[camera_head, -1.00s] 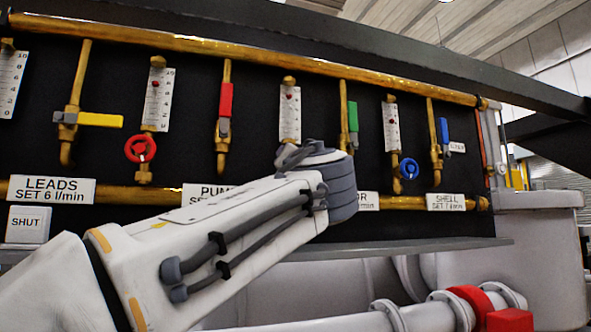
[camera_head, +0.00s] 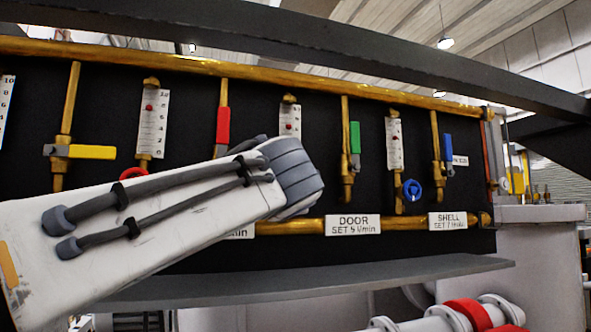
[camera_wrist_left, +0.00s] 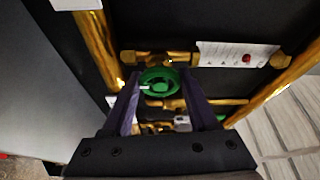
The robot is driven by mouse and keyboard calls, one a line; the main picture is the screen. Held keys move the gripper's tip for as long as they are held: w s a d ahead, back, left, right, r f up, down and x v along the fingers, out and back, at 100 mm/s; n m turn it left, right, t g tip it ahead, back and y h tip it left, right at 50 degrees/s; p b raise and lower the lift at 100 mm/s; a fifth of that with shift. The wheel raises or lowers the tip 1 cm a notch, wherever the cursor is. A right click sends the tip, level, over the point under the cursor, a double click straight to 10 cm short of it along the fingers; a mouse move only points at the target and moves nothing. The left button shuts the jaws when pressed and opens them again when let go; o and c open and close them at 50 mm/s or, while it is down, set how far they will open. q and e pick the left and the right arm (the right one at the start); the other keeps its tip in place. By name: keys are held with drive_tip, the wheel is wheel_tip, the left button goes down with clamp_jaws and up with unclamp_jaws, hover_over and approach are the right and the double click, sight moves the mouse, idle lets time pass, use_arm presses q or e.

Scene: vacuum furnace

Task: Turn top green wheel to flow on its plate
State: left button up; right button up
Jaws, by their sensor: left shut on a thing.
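A green wheel (camera_wrist_left: 158,84) sits between the fingers of my left gripper (camera_wrist_left: 161,79) in the left wrist view. The fingers are shut on it, one on each side. In the head view my left arm hides both the wheel and the gripper. The white flow plate (camera_head: 290,118) with a red float shows above my arm in the head view, its lower part perhaps covered. A plate with a red float (camera_wrist_left: 246,58) also shows in the wrist view. The DOOR plate (camera_head: 352,225) reads "SET 5 l/min". My right gripper is in neither view.
A red wheel (camera_head: 133,173) is mostly covered by my arm. A blue wheel (camera_head: 411,190) stands to the right. Yellow (camera_head: 92,152), red (camera_head: 223,126), green (camera_head: 355,137) and blue (camera_head: 447,133) lever handles sit on brass pipes. A grey ledge (camera_head: 400,268) runs below the panel.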

use_arm(q)
drive_tip(key=m+p, duration=0.1)
drive_tip(key=p, duration=0.1)
drive_tip(key=m+g+p, duration=0.1)
drive_tip(key=m+p, duration=0.1)
drive_tip(key=shift+r, duration=0.3)
drive_tip(key=shift+f+m+g+p, duration=0.25)
drive_tip(key=shift+m+g+p, duration=0.35)
drive_tip(key=shift+m+p, duration=0.65)
drive_tip(key=o, duration=1.4)
drive_tip(key=shift+d, duration=0.1)
drive_tip(key=shift+c, duration=0.2)
drive_tip(key=shift+s, duration=0.1)
